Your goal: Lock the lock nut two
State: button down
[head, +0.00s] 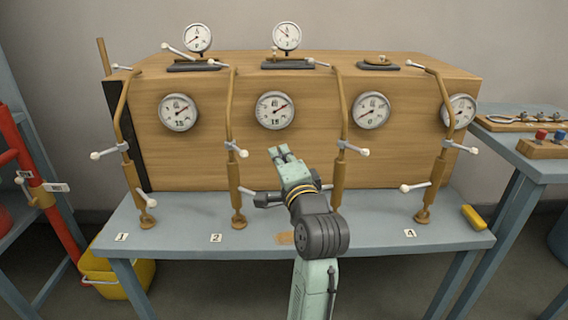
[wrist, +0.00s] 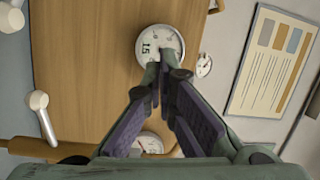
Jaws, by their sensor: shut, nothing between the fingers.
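The wooden breathing-set panel (head: 310,160) stands on a grey-blue table. Set two, above the "2" label (head: 216,238), has an upright brass pipe (head: 233,110) with a white-knobbed lever (head: 238,150) at mid height. A lower white-knobbed handle (head: 246,191) sits near its foot; I cannot tell for sure which part is lock nut two. My gripper (head: 279,153) is in front of the panel, right of pipe two and below the second gauge (head: 275,110). In the wrist view my gripper (wrist: 158,70) has its fingertips together, empty, in line with a gauge (wrist: 160,40).
Similar pipes for set one (head: 124,100), set three (head: 342,105) and set four (head: 441,100) flank it, with levers sticking out. My arm covers the foot of set three. A yellow block (head: 473,217) lies at the table's right end. A side table (head: 515,145) stands right.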

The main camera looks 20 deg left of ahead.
aim_at(244, 154)
jog(key=shift+w+a+f+p, duration=0.15)
jog(key=shift+a+p, duration=0.1)
jog(key=shift+a, duration=0.9)
jog(key=shift+a+f+p, duration=0.15)
jog(key=shift+a+p, duration=0.05)
jog(key=shift+a, duration=0.9)
jog(key=shift+a, duration=0.1)
jog(key=shift+s+r, duration=0.1)
jog(key=shift+s, duration=0.2)
